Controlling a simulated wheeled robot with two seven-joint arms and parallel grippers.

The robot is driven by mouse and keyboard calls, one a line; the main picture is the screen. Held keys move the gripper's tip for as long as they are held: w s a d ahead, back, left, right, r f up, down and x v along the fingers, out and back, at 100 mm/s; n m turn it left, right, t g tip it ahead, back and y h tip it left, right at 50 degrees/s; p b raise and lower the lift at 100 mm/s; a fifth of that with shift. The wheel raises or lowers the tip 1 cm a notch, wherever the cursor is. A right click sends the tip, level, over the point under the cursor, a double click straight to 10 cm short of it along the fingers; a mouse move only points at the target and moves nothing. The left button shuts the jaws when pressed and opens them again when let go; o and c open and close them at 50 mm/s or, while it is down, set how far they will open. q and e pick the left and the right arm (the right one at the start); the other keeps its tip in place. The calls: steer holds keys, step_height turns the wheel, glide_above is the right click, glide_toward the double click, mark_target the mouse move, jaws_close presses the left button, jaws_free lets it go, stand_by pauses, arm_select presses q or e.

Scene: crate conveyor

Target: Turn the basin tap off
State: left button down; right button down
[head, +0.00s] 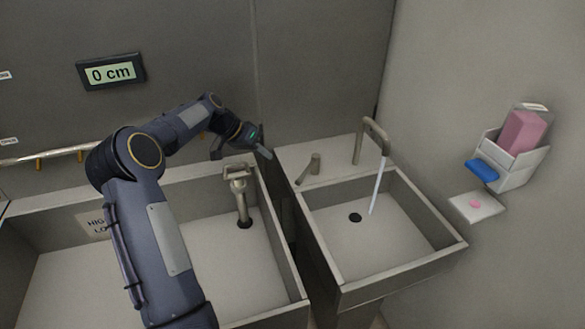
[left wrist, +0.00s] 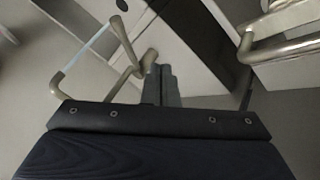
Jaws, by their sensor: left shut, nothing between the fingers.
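The basin (head: 400,290) stands at the centre right with its tap spout (head: 377,132) at the back. A thin stream of water (head: 377,187) runs from the spout into the basin. The tap's lever (head: 309,170) stands on the back ledge, left of the spout. My left gripper (head: 267,153) is shut and empty, a little to the left of the lever and apart from it in the head view. In the left wrist view the shut fingers (left wrist: 164,84) are close beside the lever (left wrist: 127,46); I cannot tell whether they touch. My right gripper is out of view.
A larger sink (head: 290,275) with an upright metal pipe (head: 240,200) lies left of the basin. A display (head: 110,72) on the back wall reads 0 cm. A wall holder (head: 500,175) with a pink block (head: 523,132) and a blue piece (head: 482,170) hangs at the right.

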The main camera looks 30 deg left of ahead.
arm_select(q)
steer(key=w+d+f+p, duration=0.1)
steer(key=d, duration=0.1)
steer(key=w+d+f+p, duration=0.1)
steer(key=d+f, duration=0.1)
steer(key=d, duration=0.1)
steer(key=w+d+f+p, duration=0.1)
steer(key=d+f, duration=0.1)
steer(key=shift+w+d+f, duration=0.1)
steer(key=shift+w+d, duration=0.1)
steer(key=shift+w, duration=0.2)
steer(key=shift+d, duration=0.1)
